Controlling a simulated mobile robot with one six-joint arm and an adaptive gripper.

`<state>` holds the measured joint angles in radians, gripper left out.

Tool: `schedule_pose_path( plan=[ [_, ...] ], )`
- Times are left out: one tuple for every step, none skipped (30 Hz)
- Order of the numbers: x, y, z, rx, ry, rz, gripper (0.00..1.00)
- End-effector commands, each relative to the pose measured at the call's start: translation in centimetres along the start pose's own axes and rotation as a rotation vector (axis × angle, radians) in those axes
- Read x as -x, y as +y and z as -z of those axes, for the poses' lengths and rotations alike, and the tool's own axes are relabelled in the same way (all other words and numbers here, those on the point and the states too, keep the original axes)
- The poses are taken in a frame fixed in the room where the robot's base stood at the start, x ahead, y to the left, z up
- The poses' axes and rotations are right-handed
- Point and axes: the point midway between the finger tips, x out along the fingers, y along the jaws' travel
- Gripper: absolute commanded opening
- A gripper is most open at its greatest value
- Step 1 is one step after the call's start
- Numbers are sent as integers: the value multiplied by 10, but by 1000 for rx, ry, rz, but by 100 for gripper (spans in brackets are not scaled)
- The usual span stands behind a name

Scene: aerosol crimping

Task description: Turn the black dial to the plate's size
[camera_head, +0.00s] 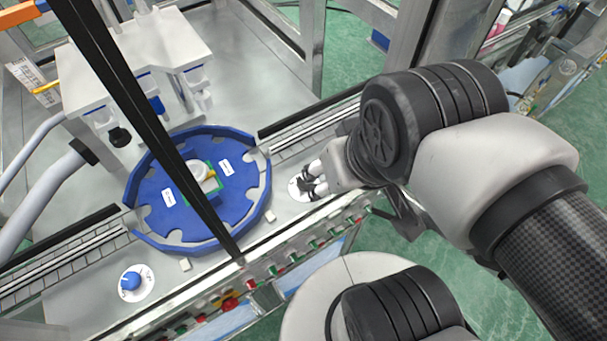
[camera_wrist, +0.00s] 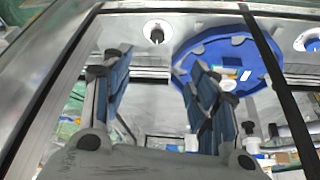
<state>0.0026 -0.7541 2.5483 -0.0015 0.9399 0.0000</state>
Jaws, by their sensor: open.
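The black dial (camera_wrist: 157,34) sits in a white round scale plate on the grey deck, seen in the wrist view above and between my fingertips. In the head view its white scale (camera_head: 294,190) shows beside the fingertips, which partly cover it. My gripper (camera_head: 312,184) is open and empty; in the wrist view its two blue-padded fingers (camera_wrist: 156,62) stand wide apart. Contact with the dial cannot be made out. The blue star-shaped plate (camera_head: 150,215) lies left of the dial in the head view and at upper right in the wrist view (camera_wrist: 185,62). Its white labels are too small to read.
A blue dial (camera_head: 130,281) with a white scale stands on the deck at lower left. Conveyor tracks (camera_head: 65,262) run to both sides of the plate. A row of buttons (camera_head: 300,255) lines the front edge. A dark frame post (camera_head: 150,120) crosses in front of the plate.

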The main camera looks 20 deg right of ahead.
Motion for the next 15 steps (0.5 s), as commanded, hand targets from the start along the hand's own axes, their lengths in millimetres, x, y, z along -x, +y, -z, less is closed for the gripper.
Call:
schedule_pose_path(
  plan=[
    [0,0,0,0,0,0,54],
    [0,0,0,0,0,0,54],
    [0,0,0,0,1,0,54],
    [0,0,0,0,1,0,54],
    [0,0,0,0,1,0,54],
    [0,0,0,0,1,0,54],
    [0,0,0,0,1,0,54],
    [0,0,0,0,0,0,54],
    [0,0,1,3,-1,0,54],
    [-1,0,1,7,-4,0,54],
    [-2,0,3,16,-10,0,54],
    [-4,0,6,31,-22,0,54],
    [-6,0,9,49,-32,1,54],
    [-9,0,13,70,-47,1,54],
    [-13,0,19,106,-69,3,54]
  ],
)
